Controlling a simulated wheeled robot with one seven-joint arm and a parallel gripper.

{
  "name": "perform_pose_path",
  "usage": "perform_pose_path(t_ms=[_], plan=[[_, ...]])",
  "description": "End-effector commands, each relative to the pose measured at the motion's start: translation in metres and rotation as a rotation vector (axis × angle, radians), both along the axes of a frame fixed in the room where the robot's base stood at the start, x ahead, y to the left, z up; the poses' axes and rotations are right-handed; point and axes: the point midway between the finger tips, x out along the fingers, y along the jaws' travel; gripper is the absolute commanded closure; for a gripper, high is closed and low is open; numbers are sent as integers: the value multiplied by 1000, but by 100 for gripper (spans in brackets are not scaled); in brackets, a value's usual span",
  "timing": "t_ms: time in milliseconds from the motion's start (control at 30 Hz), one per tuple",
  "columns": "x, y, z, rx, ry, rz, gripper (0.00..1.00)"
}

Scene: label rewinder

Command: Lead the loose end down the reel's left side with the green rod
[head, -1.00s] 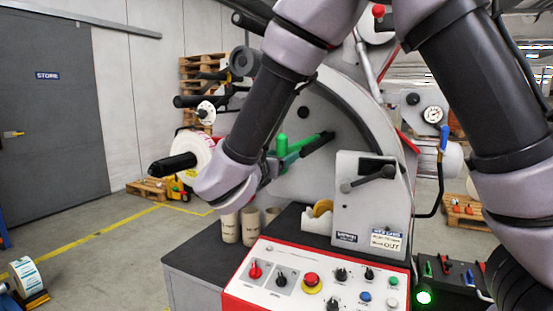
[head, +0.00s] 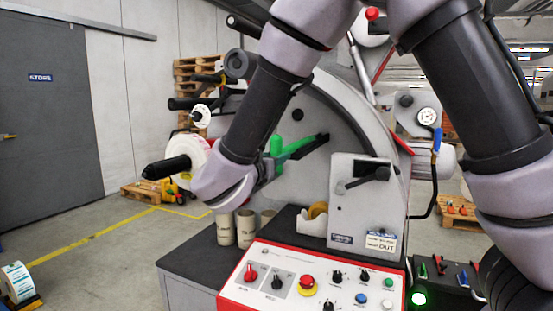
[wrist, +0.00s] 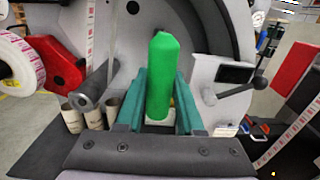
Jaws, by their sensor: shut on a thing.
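The green rod (wrist: 163,75) stands up between the teal fingers of my gripper (wrist: 160,98), which is shut on it. In the head view the rod (head: 276,147) shows beside my wrist, in front of the machine's grey plate. The reel (wrist: 18,62), a white label roll with red print, is at the left edge of the wrist view. In the head view the reel (head: 192,157) is left of my wrist and partly hidden by it. A printed label strip (wrist: 91,32) hangs between reel and rod, apart from the rod. Its free end cannot be made out.
Cardboard cores (wrist: 92,113) stand on the dark bench below and left of the rod. A grey bracket with a black lever (head: 364,182) is to the right. The control panel (head: 312,284) is in front. A black shaft (head: 166,168) sticks out of the reel.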

Motion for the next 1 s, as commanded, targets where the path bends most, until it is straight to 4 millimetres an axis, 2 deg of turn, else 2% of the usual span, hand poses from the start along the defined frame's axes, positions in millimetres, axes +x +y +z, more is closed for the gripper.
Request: perform_pose_path(t_ms=[600,1000], plan=[[0,0,25,1,0,0,100],[0,0,27,0,0,0,100]])
